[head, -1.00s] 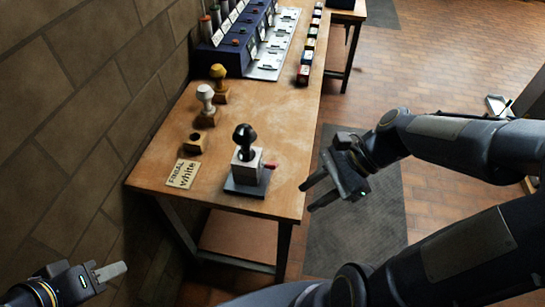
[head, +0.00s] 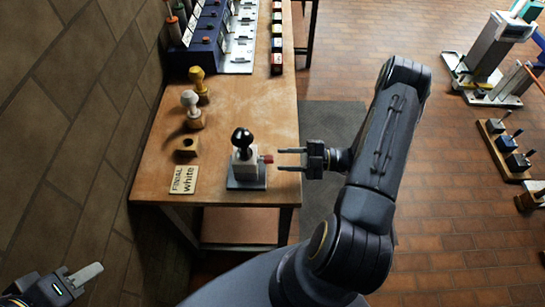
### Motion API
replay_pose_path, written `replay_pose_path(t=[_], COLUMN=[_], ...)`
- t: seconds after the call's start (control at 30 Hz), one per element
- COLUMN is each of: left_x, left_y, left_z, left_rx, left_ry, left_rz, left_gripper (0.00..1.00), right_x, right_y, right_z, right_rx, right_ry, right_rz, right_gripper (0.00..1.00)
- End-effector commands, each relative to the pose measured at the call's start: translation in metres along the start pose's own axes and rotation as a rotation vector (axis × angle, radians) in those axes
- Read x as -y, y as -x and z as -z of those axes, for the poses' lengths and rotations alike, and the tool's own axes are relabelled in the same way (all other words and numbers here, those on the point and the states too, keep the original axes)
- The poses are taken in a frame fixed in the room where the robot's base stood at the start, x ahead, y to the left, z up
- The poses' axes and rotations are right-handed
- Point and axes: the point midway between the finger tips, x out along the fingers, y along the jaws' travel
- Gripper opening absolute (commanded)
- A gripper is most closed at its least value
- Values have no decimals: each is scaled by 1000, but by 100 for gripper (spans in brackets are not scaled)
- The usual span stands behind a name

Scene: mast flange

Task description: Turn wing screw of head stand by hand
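The head stand (head: 246,172) is a pale block on a dark base plate near the front right of the wooden table. A black knob-shaped head (head: 242,141) stands upright on it. A red wing screw (head: 268,159) sticks out of its right side. My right gripper (head: 289,159) is open, its two fingers pointing left at the wing screw, one behind and one in front of its line. The fingertips look just right of the screw; I cannot tell whether they touch it. My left gripper (head: 84,275) is at the lower left, away from the table; its finger opening is unclear.
A sign reading "FINIAL white" (head: 184,180) lies left of the stand. An empty wooden holder (head: 187,148), a white finial (head: 190,103) and a yellow finial (head: 198,82) stand behind it. A blue rack (head: 205,40) is at the back.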

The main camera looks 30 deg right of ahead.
Motion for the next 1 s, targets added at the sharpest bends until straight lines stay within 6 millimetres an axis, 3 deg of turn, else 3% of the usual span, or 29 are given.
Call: replay_pose_path(t=[0.5, 0.77, 1.0], left_x=[0, 0, 0], left_y=[1, 1, 0], left_z=[1, 1, 0], left_rx=[0, 0, 0], left_ry=[0, 0, 0], left_rz=[0, 0, 0], left_gripper=[36, 36, 36], right_x=[1, 0, 1], right_y=[-54, -51, -51], right_z=[2, 1, 0], right_rx=[-5, -2, -1], right_ry=[1, 2, 17], right_rz=[3, 3, 3], right_gripper=[36, 2, 0])
